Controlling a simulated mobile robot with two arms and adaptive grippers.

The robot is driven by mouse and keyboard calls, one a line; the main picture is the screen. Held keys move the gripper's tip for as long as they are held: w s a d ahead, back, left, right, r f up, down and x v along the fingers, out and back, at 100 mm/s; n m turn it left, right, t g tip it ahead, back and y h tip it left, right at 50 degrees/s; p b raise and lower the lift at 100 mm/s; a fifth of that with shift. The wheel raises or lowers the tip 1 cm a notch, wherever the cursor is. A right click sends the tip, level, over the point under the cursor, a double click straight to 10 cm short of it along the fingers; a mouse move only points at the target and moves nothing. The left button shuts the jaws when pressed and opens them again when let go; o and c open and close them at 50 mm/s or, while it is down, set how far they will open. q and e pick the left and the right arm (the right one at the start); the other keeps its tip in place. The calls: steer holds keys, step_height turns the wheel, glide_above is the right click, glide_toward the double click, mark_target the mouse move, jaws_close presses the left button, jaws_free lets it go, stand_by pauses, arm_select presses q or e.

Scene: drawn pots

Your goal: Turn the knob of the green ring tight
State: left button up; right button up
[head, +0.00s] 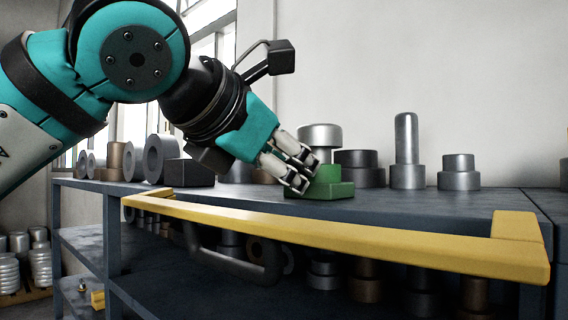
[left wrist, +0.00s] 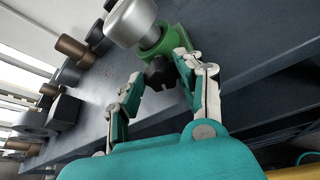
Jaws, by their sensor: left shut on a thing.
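The green ring (head: 328,173) sits on a green block (head: 335,190) near the front of the dark shelf top. A silver cylinder with a wide head (head: 320,136) stands upright in the ring. In the left wrist view the green ring (left wrist: 157,40) shows around the silver cylinder (left wrist: 130,20). The dark knob (left wrist: 160,73) sticks out from the ring's near side, between my fingers. My left gripper (head: 299,172) is shut on the knob. In the head view the fingers hide the knob. My right gripper is in neither view.
A yellow rail (head: 340,231) runs along the shelf's front, below my left gripper. A dark round part (head: 357,167) and silver stepped parts (head: 407,150) stand behind and right of the ring. Grey rings (head: 160,157) stand to the left. The shelf top at right front is clear.

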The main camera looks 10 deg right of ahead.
arm_select(q)
steer(key=shift+f, duration=0.15)
steer(key=o, duration=0.9)
steer(key=shift+d, duration=0.1)
steer(key=v, duration=1.2)
steer(key=shift+w, duration=0.1)
